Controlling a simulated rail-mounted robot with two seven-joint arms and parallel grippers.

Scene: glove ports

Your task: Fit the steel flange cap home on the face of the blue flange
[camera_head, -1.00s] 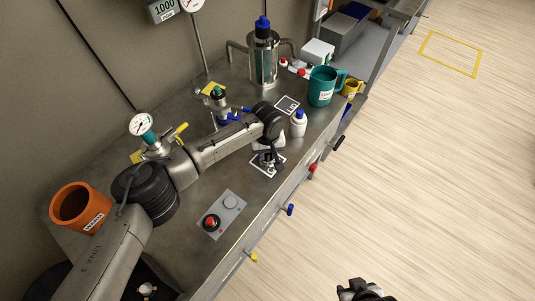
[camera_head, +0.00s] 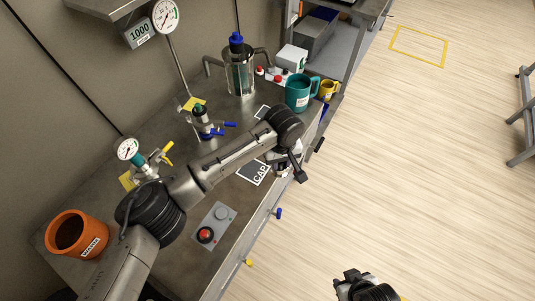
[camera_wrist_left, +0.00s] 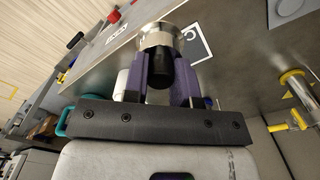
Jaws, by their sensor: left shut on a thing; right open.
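My left gripper (camera_head: 292,168) is over the bench's front edge, just right of the mat marked CAP (camera_head: 253,173). In the left wrist view its purple fingers (camera_wrist_left: 172,75) are shut on the steel flange cap (camera_wrist_left: 156,36), a round metal piece with a black part between the fingers. The cap is held above the bench. The blue-handled fitting (camera_head: 203,122) stands upright further back on the bench, apart from the cap; its flange face is not clear. My right gripper (camera_head: 352,281) is open and empty over the floor at the bottom.
A yellow-handled fitting with a gauge (camera_head: 128,150) stands at the left. An orange pot (camera_head: 75,234), a control box with a red button (camera_head: 205,235), a glass vessel (camera_head: 240,75) and a teal mug (camera_head: 299,94) are also on the bench. The floor at right is mostly clear.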

